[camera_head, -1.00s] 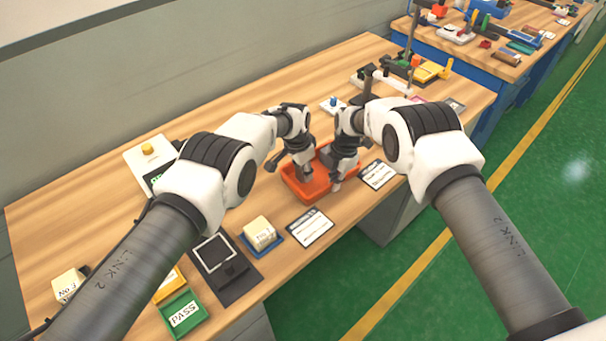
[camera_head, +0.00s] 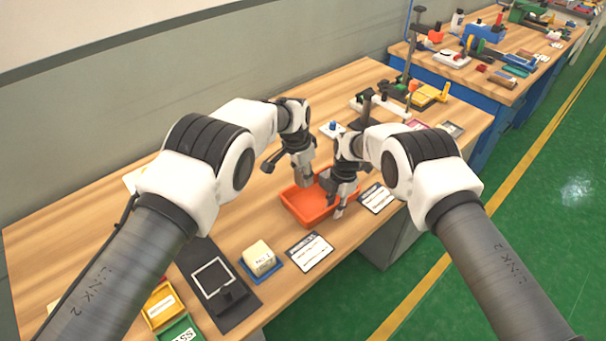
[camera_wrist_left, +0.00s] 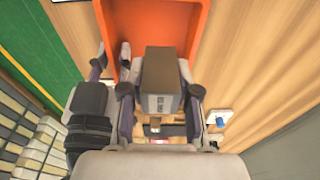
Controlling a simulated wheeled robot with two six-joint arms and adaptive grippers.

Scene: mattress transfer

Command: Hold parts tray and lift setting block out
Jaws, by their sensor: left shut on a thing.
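The orange parts tray (camera_head: 310,215) sits on the wooden bench; it also shows in the left wrist view (camera_wrist_left: 190,22). My left gripper (camera_head: 303,178) is above the tray's far left part. In the head view the block is hard to make out. My right gripper (camera_head: 338,208) is low at the tray's right side, its fingers on either side of the tray wall. How firmly they close on the wall cannot be told.
Printed cards (camera_head: 310,251) lie in front of and right of the tray. A cream block on a blue base (camera_head: 259,260) and a black fixture (camera_head: 217,281) stand to the left front. A clamp stand (camera_head: 409,60) is at the back right. Bare bench lies left of the tray.

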